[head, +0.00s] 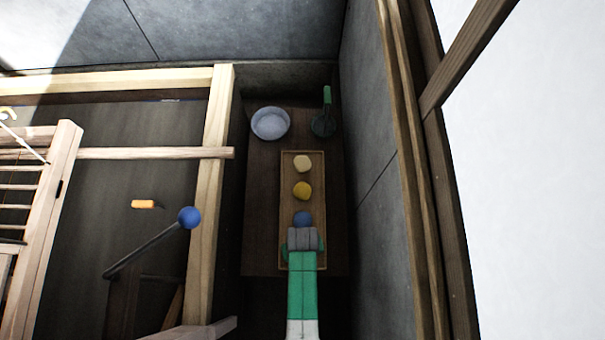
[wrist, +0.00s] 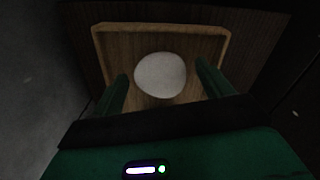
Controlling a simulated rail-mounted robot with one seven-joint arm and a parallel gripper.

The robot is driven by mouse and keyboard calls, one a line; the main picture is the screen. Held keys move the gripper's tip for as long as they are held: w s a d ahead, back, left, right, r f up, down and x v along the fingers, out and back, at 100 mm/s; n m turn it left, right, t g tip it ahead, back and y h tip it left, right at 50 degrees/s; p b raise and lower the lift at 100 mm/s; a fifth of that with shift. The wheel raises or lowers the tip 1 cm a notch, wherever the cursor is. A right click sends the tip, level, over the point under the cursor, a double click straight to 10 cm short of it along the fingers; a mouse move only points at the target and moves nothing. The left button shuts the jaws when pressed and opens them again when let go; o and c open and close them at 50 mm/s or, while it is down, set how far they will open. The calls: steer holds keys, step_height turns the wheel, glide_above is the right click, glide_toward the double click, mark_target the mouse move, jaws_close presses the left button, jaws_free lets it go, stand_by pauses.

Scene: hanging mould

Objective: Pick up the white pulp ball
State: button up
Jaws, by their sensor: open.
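The white pulp ball (wrist: 161,75) lies in the wooden tray, near its end wall, in the wrist view. My gripper (wrist: 160,72) is open above it, with one green finger on each side of the ball. Dark gaps show between the ball and both fingers in this view; I cannot tell how far the fingertips are above the tray floor. In the head view my gripper (head: 303,247) is over the near end of the tray, and it hides the white ball there.
The tray (head: 286,180) also holds a cream ball (head: 302,163), a yellow ball (head: 302,190) and a blue ball (head: 303,218), the blue one close to my gripper. A pale bowl (head: 270,123) and a green-handled pan-like item (head: 323,125) stand behind. A grey wall (head: 365,150) rises at the right.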

steer(key=shift+w+f, duration=0.1)
steer(key=shift+f, duration=0.4)
steer(key=c, duration=1.1)
steer(key=shift+r, duration=0.1)
step_height(320, 180, up, 4)
steer(key=shift+p, duration=0.8)
steer(key=s+p, duration=0.1)
steer(key=s, duration=1.5)
steer(key=shift+r+p, duration=0.35)
steer(key=shift+r, duration=0.1)
